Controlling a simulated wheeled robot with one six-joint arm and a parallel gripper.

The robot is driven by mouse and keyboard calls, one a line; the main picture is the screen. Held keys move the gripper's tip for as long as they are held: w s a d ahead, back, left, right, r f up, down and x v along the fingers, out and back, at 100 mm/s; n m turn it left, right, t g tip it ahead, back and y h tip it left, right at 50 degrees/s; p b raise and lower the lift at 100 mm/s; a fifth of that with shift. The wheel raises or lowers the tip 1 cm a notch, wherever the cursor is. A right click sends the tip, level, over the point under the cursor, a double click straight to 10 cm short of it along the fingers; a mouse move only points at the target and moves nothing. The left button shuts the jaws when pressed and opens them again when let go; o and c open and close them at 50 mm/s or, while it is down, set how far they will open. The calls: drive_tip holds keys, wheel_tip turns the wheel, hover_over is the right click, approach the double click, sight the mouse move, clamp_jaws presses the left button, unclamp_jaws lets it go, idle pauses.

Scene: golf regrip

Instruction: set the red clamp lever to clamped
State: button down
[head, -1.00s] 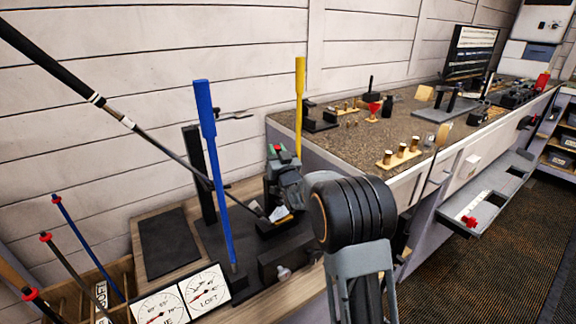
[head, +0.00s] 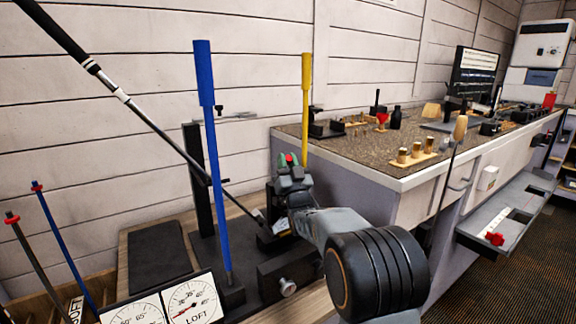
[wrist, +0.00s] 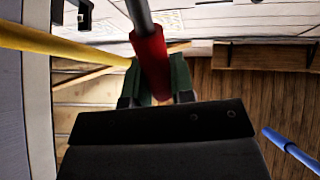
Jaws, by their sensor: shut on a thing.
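The red clamp lever (head: 290,159) is at the loft and lie machine, beside the lower end of the yellow bar. In the wrist view its red grip (wrist: 150,62) sits between the green finger pads, with a grey rod running up from it. My gripper (head: 289,160) is shut on this red grip; it also shows in the wrist view (wrist: 160,82). The lower part of the lever and its pivot are hidden behind my fingers and wrist. A golf club (head: 150,126) slants down into the machine behind the blue bar.
The blue bar (head: 213,170) stands upright left of my gripper, and the yellow bar (head: 305,110) stands close on its right. Two dials (head: 192,300) sit at the front. The granite-topped bench (head: 350,152) is to the right. A dark pad (head: 157,254) lies clear at left.

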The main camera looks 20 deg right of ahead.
drive_tip(key=c, duration=1)
unclamp_jaws()
drive_tip(key=shift+s+f, duration=0.2)
drive_tip(key=s, duration=0.4)
drive_tip(key=s+f+p, duration=0.1)
drive_tip(key=s, duration=0.9)
drive_tip(key=shift+d+f+p, duration=0.15)
drive_tip(key=shift+f+p, duration=0.1)
drive_tip(key=shift+p, duration=0.1)
